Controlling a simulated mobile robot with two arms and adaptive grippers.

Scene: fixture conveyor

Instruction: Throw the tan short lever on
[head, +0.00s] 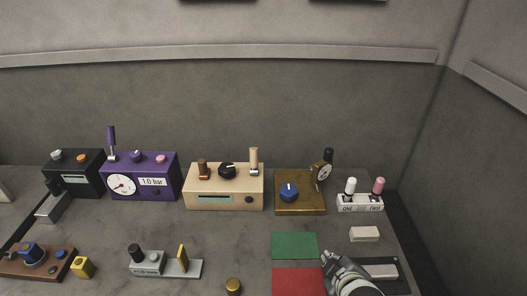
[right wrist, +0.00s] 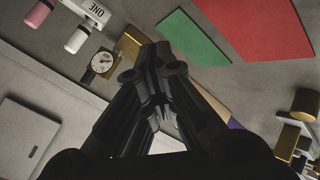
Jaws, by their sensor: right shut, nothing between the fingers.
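The tan box (head: 225,200) stands at the back middle of the bench in the head view. It carries a short brown lever (head: 203,168) at its left and a taller tan lever (head: 254,158) at its right, both roughly upright. A black knob (head: 227,170) sits between them. My right gripper (head: 329,258) is shut and empty, near the front right, beside the red mat and well apart from the tan box. Its closed fingers fill the middle of the right wrist view (right wrist: 155,60), hiding most of the tan box there. My left gripper is not in view.
A brass box (head: 299,207) with blue knob and gauge stands right of the tan box; a purple gauge box (head: 152,187) stands left. A white switch block (head: 360,207) is farther right. Green (head: 294,246) and red (head: 296,281) mats lie flat. A grey lever block (head: 190,268) is in front.

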